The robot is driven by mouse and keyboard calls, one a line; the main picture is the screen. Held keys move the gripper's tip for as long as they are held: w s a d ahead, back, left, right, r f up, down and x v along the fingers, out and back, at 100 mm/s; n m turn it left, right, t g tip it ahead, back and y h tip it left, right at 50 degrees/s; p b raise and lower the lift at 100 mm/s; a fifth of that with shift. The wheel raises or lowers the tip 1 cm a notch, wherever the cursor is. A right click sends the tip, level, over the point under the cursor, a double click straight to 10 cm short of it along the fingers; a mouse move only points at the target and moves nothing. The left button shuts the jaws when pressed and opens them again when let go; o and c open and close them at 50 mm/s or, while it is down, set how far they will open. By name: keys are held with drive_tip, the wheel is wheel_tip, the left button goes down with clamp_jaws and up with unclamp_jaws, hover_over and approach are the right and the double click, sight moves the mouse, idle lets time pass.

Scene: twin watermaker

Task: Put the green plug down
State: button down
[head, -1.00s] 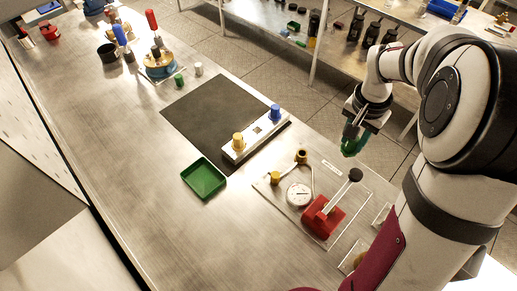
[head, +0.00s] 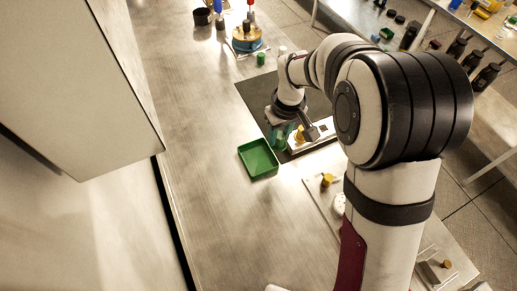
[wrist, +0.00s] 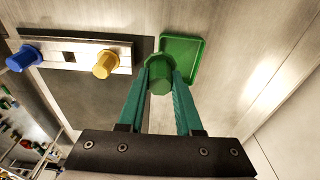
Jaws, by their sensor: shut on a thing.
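My gripper (wrist: 160,82) is shut on the green plug (wrist: 158,78), which sits between the teal fingertips in the wrist view. In the head view my gripper (head: 282,136) hangs over the bench, just right of the green tray (head: 243,150), and largely hides the plug. The tray is shallow and square. In the wrist view the plug overlaps the left part of the tray (wrist: 197,50). I cannot tell the plug's height above the bench.
Another green plug (head: 261,59) stands at the back. A panel with a yellow knob (head: 327,180) lies at the front. Bare bench (head: 215,200) lies left of the tray.

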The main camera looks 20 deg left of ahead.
drive_tip(key=shift+s+a+f, duration=0.1)
drive_tip(key=shift+a+f, duration=0.85)
drive_tip(key=shift+f, duration=0.3)
drive_tip(key=shift+a+f, duration=0.9)
drive_tip(key=shift+f, duration=0.3)
drive_tip(key=shift+s+a+f, duration=0.1)
drive_tip(key=shift+a+f, duration=0.85)
drive_tip(key=shift+f, duration=0.3)
drive_tip(key=shift+f, duration=0.15)
drive_tip(key=c, duration=0.6)
unclamp_jaws()
